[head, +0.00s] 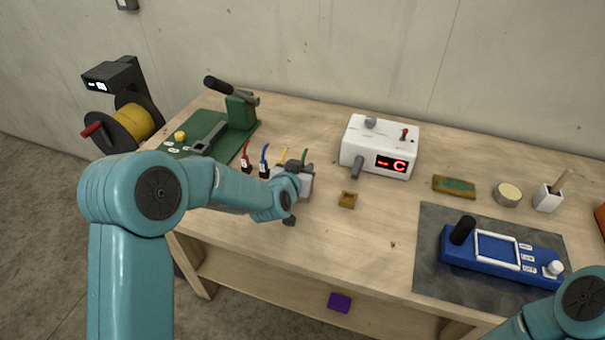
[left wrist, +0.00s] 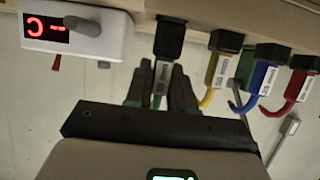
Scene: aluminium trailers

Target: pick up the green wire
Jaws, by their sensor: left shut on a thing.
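The green wire (head: 304,155) shows in the head view as a short green tip just behind my left gripper (head: 299,174), which hides most of it. In the left wrist view the green wire (left wrist: 157,100) hangs with a white label from a black block (left wrist: 169,38). My left gripper (left wrist: 161,88) is shut on it, with one finger on each side of the label. The yellow wire (head: 283,156), blue wire (head: 264,160) and red wire (head: 245,155) stand in a row to the left in the head view. My right gripper is out of view.
A green lever press (head: 240,110) is at the left. A blue device (head: 500,253) lies on a grey mat (head: 430,230).

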